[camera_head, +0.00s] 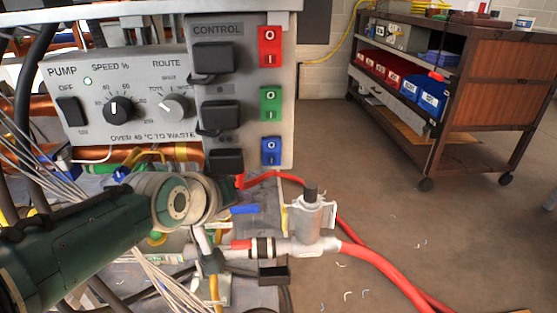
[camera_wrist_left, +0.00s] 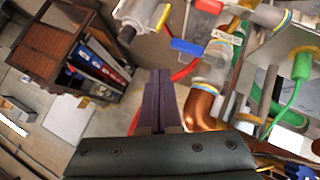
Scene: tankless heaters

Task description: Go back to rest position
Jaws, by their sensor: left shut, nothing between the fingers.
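My left arm (camera_head: 75,245) reaches in from the left in the head view, its wrist in front of the pipework below the control panel. In the left wrist view my left gripper (camera_wrist_left: 160,78) is shut, its dark fingers together with nothing between them. Its fingertips appear near a grey valve body (camera_wrist_left: 136,18) and a blue lever (camera_wrist_left: 187,46); I cannot tell how far apart they are. In the head view the gripper is mostly hidden by the wrist. The blue lever (camera_head: 245,209) shows just right of the wrist. My right gripper is in neither view.
The pump panel (camera_head: 125,100) and control box (camera_head: 240,75) stand above my left wrist. A grey valve (camera_head: 312,212) with a red hose (camera_head: 385,268) sits to the right. Loose white wires hang under the arm. A wheeled cart (camera_head: 470,100) stands behind; the floor between is mostly clear.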

